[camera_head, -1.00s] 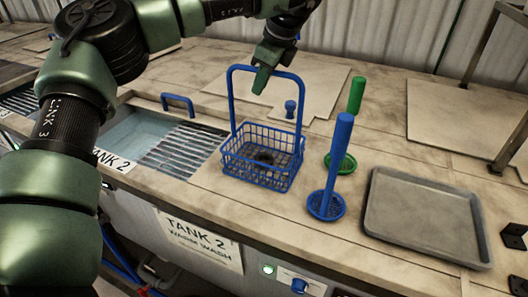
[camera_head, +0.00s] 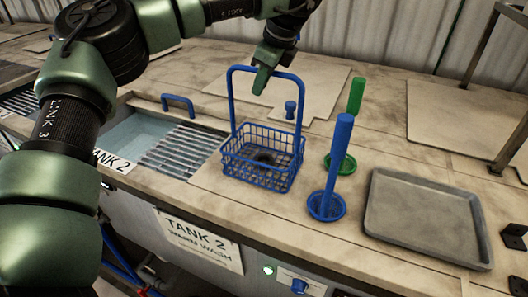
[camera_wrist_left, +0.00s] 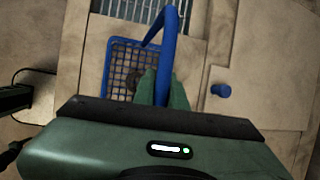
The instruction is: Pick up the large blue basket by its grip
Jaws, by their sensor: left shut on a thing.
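The large blue basket (camera_head: 256,178) stands upright on the counter, with a tall hooped grip rising above it. My left gripper (camera_head: 262,82) is at the top bar of this grip and is shut on it. In the left wrist view the blue grip runs between the two green fingers (camera_wrist_left: 162,92), and the basket's mesh (camera_wrist_left: 121,60) lies beyond them. A small dark round part (camera_head: 265,157) shows inside the basket; I cannot tell what it is. My right gripper is not in view.
Tank 2 (camera_head: 132,133), with a slatted rack (camera_head: 180,152), opens left of the basket. Right of it stand a blue-handled round dipper (camera_head: 338,165), a green one (camera_head: 355,97) and a grey tray (camera_head: 425,215). A blue knob (camera_head: 290,110) sits behind on a flat lid.

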